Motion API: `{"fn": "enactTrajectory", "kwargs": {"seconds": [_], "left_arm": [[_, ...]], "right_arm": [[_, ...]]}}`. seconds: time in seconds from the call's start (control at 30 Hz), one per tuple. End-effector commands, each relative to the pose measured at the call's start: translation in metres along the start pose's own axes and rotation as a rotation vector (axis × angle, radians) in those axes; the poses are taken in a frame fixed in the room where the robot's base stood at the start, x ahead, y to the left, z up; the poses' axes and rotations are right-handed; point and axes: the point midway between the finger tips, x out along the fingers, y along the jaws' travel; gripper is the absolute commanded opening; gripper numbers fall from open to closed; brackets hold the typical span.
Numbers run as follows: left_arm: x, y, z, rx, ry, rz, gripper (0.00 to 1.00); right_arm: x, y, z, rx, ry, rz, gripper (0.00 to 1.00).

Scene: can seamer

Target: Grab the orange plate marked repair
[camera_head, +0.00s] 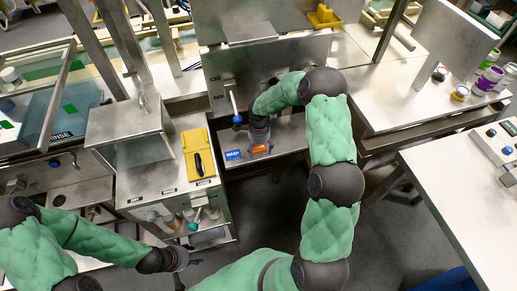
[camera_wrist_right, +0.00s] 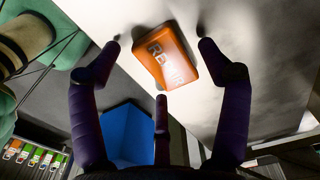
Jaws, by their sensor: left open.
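The orange plate marked REPAIR (camera_wrist_right: 167,58) lies in the middle of the right wrist view, between the spread fingers of my right gripper (camera_wrist_right: 159,42). Gaps show between the two outer fingertips and the plate; a third finger points at its near edge. My left gripper (camera_head: 187,263) is open and empty at the bottom of the head view, far from the plate.

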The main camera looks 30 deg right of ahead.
Motion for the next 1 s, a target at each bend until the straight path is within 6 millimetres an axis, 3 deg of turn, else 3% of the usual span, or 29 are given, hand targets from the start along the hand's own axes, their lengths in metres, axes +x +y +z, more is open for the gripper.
{"fn": "enactTrajectory", "kwargs": {"seconds": [0.03, 0.1, 0.57, 0.77, 0.9, 1.0], "left_arm": [[0.000, 0.000, 0.000, 0.000, 0.000, 0.000, 0.54], [0.000, 0.000, 0.000, 0.000, 0.000, 0.000, 0.54], [-0.001, 0.000, 0.000, 0.000, 0.000, 0.000, 0.54], [-0.006, 0.002, 0.000, 0.000, 0.000, 0.000, 0.54], [-0.013, 0.005, 0.001, 0.000, 0.000, 0.000, 0.54], [-0.014, 0.005, 0.000, 0.000, 0.000, 0.000, 0.54]], "right_arm": [[0.000, 0.000, 0.000, 0.000, 0.000, 0.000, 0.53], [0.000, 0.000, 0.000, 0.000, 0.000, 0.000, 0.34], [-0.002, 0.000, 0.000, 0.000, 0.000, 0.000, 0.33], [-0.018, -0.001, 0.000, 0.000, 0.000, -0.003, 0.33], [-0.039, -0.001, 0.000, 0.000, 0.000, -0.003, 0.33], [-0.037, 0.019, -0.001, -0.001, 0.000, 0.003, 0.33]]}}
